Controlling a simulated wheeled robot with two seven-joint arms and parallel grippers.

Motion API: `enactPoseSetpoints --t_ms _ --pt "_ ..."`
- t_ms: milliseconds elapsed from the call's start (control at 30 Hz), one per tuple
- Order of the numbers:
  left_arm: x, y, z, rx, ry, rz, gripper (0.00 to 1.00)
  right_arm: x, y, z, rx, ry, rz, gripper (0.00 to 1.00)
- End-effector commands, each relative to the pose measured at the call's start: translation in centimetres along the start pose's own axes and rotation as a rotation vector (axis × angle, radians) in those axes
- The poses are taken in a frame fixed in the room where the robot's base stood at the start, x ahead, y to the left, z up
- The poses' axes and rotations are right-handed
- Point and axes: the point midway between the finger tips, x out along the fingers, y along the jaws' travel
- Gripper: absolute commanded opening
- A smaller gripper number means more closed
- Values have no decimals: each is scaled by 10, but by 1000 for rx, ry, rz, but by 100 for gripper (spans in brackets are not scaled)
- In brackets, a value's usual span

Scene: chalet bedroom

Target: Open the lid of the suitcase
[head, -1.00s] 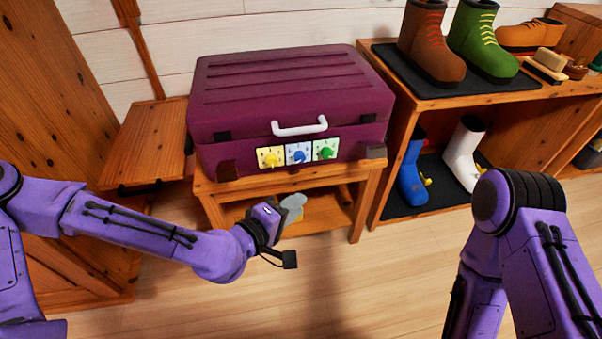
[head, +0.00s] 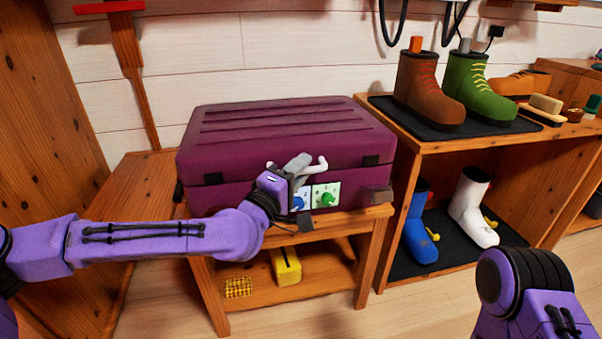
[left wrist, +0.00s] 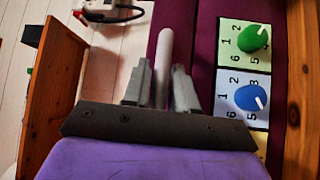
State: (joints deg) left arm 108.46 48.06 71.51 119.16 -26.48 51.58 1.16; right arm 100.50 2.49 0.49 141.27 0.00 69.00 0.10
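The purple suitcase (head: 240,180) lies flat on a low wooden stand, its ridged lid (head: 285,120) closed. Its white handle (head: 321,166) on the front is partly hidden by my left gripper (head: 300,165). In the left wrist view, the fingers of my left gripper (left wrist: 161,88) are open, one on each side of the white handle (left wrist: 163,50), with small gaps showing. Below the handle are a green dial (head: 327,198) and a blue dial (head: 299,201); the left wrist view shows the green (left wrist: 253,37) and blue (left wrist: 250,97) dials beside the gripper. My right gripper is out of view.
The stand (head: 345,222) has a lower shelf with a yellow box (head: 286,267) and a yellow checked item (head: 238,287). A wooden shoe shelf (head: 400,160) with boots stands close on the right. A wooden bench (head: 135,200) is on the left.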

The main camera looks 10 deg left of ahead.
Motion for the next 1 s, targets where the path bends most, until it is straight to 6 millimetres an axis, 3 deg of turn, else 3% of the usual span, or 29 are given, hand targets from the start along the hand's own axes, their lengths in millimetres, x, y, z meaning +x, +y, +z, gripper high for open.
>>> enactPoseSetpoints --t_ms 167,267,567,767,1000 --pt "0 0 0 0 0 -1 27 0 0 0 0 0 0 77" --pt "0 0 0 0 -1 -1 1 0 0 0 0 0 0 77" --pt "2 7 0 -6 -2 -7 0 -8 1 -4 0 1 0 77" --pt "7 38 -7 -43 -1 -43 0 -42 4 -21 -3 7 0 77" --pt "23 96 -24 -136 2 -136 0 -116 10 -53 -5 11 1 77"
